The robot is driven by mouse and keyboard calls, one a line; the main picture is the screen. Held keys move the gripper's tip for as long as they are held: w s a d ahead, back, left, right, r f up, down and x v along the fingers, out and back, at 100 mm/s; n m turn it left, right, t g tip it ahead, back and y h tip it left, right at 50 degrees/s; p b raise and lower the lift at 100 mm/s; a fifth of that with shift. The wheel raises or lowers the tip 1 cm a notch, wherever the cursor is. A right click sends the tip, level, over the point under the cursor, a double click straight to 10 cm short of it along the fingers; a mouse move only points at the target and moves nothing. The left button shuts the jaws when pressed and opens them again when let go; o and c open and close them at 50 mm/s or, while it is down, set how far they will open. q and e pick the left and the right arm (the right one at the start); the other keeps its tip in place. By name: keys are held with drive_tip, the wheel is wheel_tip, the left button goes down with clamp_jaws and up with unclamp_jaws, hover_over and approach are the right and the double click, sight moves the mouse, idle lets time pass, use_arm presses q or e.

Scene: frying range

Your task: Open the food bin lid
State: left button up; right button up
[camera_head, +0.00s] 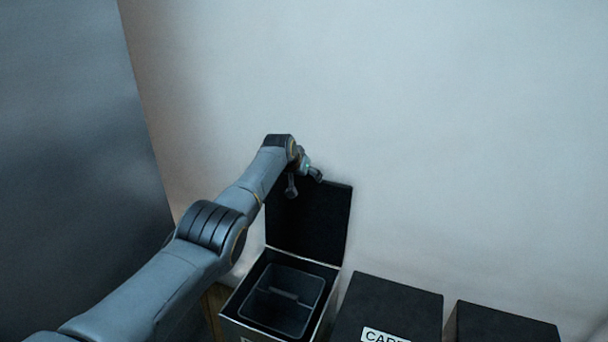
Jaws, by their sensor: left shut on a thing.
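The food bin (239,326) stands at the bottom centre, a box with a dark inner container (283,305) showing inside it. Its black lid (310,225) is hinged up at the back and stands roughly upright near the wall. My left arm reaches in from the lower left, and my left gripper (306,183) is at the top edge of the lid, shut on it. The exact contact of the fingers is small and partly hidden. My right gripper is not in view.
A second bin with a closed black lid (398,303) and a partly cut-off label stands to the right. Another closed black bin (505,325) is farther right. A pale wall (450,120) rises behind them. A grey panel (75,150) stands at the left.

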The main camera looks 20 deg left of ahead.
use_arm(q)
drive_tip(key=shift+d, duration=0.1)
drive_tip(key=o, duration=1.5)
drive_tip(key=shift+o, duration=1)
drive_tip(key=shift+w+f, duration=0.15)
drive_tip(key=shift+w, duration=0.1)
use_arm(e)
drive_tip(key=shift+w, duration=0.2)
use_arm(q)
drive_tip(key=shift+s, duration=0.1)
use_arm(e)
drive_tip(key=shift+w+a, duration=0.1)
use_arm(q)
drive_tip(key=shift+r, duration=0.25)
drive_tip(key=v, duration=1.1)
drive_tip(key=shift+s, duration=0.35)
